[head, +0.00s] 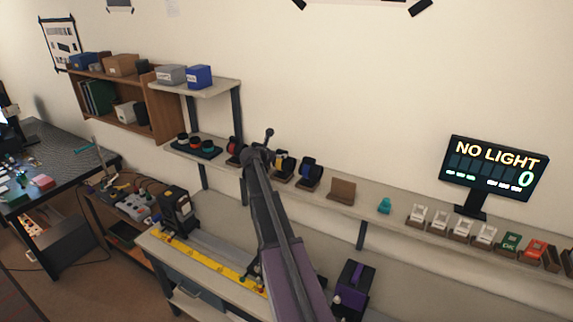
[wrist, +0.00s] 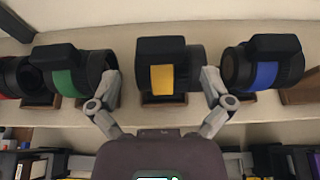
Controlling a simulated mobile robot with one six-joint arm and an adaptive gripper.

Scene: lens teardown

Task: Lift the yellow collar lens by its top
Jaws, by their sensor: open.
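The yellow collar lens (wrist: 162,78) is a black cylinder with a yellow band, lying on a small brown stand on the shelf, in the middle of the wrist view. In the head view it shows partly behind my arm (head: 283,163). My gripper (wrist: 160,98) is open, with one grey finger at each side of the lens in the picture. The fingers appear apart from the lens, though I cannot tell their exact depth. In the head view my gripper's fingers are mostly hidden by my arm.
A green collar lens (wrist: 75,75) lies close on the left and a blue collar lens (wrist: 262,65) on the right. They leave narrow gaps beside the fingers. An empty brown stand (head: 341,190) is farther right on the shelf (head: 375,207). A sign (head: 495,166) reads NO LIGHT.

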